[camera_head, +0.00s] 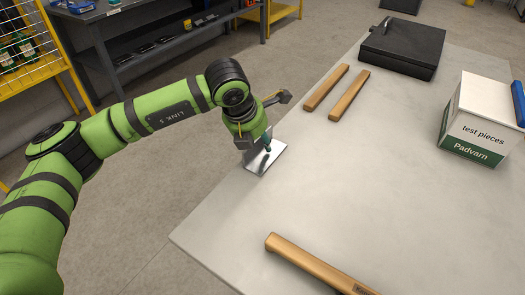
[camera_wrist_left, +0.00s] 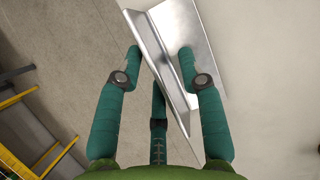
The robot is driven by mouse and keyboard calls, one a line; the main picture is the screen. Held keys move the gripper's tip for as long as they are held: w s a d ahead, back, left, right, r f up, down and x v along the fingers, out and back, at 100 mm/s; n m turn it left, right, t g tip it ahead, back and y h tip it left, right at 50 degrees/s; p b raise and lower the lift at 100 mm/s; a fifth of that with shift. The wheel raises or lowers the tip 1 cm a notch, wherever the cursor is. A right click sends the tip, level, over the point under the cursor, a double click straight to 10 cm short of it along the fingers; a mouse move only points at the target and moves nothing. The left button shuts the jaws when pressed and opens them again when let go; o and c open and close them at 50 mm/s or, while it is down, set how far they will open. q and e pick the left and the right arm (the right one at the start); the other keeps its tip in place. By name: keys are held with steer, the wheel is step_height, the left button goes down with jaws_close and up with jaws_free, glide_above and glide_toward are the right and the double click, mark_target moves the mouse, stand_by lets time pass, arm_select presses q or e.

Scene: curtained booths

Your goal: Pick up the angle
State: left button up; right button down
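The angle (camera_head: 272,157) is a shiny grey metal L-shaped piece near the left edge of the table. In the left wrist view the angle (camera_wrist_left: 205,30) shows one flat leg and one leg standing up, seen edge-on. My left gripper (camera_head: 262,146) is right over it and hides part of it. In the left wrist view, the green fingers of my left gripper (camera_wrist_left: 160,52) are spread, with the upright leg running between them. I cannot tell whether any finger touches it. My right gripper is not in view.
The pale table (camera_head: 350,190) is mostly clear. Two wooden handles (camera_head: 338,93) lie beyond the angle, and another wooden handle (camera_head: 315,265) lies at the front. A black case (camera_head: 402,45) and a white-and-green box (camera_head: 481,118) stand farther right. A dark shelf unit (camera_head: 150,40) stands behind.

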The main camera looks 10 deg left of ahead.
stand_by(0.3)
arm_select(q)
jaws_close()
